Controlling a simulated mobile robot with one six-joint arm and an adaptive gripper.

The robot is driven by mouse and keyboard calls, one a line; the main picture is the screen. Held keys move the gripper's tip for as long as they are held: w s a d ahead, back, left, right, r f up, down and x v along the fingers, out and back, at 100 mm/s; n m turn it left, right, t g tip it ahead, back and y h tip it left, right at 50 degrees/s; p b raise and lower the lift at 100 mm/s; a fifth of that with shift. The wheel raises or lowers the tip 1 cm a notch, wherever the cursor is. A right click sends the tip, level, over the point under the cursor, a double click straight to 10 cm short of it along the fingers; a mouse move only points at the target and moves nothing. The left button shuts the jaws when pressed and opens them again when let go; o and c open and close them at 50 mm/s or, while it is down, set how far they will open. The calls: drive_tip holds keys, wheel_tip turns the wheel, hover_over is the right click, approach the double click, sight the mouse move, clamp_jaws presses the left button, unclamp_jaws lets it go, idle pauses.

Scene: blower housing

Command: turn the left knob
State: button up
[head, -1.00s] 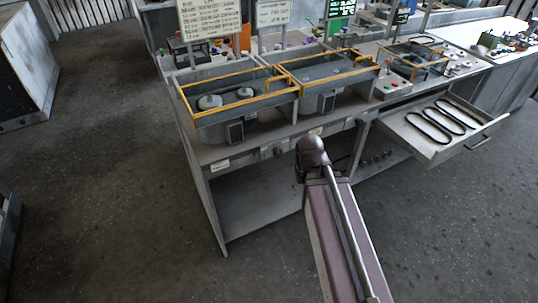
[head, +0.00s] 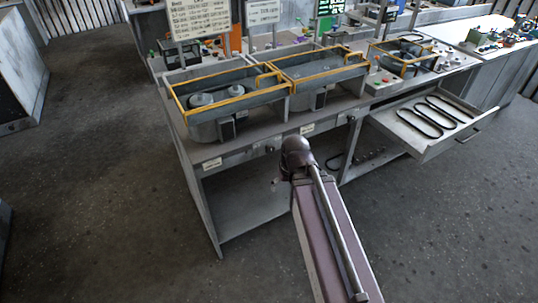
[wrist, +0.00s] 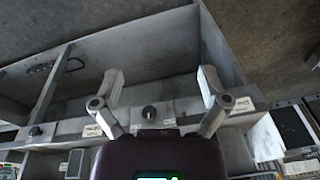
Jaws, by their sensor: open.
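The left knob (head: 270,149) is a small dark knob on the grey front panel of the bench, left of my arm in the head view. In the wrist view, which is turned about upside down, the left knob (wrist: 150,112) shows between the fingers of my gripper (wrist: 161,78). The fingers are spread wide and nothing is held. The knob appears apart from both fingers; its depth from them is hard to tell. A second knob (wrist: 35,131) sits farther left in the wrist view.
The bench carries grey blower housings with yellow-edged frames (head: 230,92). An open drawer (head: 425,125) with dark belts juts out at the right. White labels (head: 212,163) sit on the front panel.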

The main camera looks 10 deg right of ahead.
drive_tip(key=w+f+n+t+y+b, duration=0.2)
drive_tip(key=w+f+n+t+b, duration=0.1)
drive_tip(key=w+f+t+b, duration=0.4)
drive_tip(key=n+t+b, duration=0.1)
drive_tip(key=t+b, duration=0.4)
drive_tip(key=b, duration=0.3)
approach(271, 151)
drive_tip(key=shift+r+v, duration=0.2)
drive_tip(key=shift+v, duration=1.5)
drive_tip(key=shift+w+a, duration=0.1)
drive_tip(key=shift+w, duration=0.05)
drive_tip(key=b+x, duration=0.4)
drive_tip(key=x, duration=0.9)
drive_tip(key=shift+w+f+b, duration=0.25)
drive_tip(key=shift+f+b, duration=0.05)
drive_tip(key=shift+b, duration=0.05)
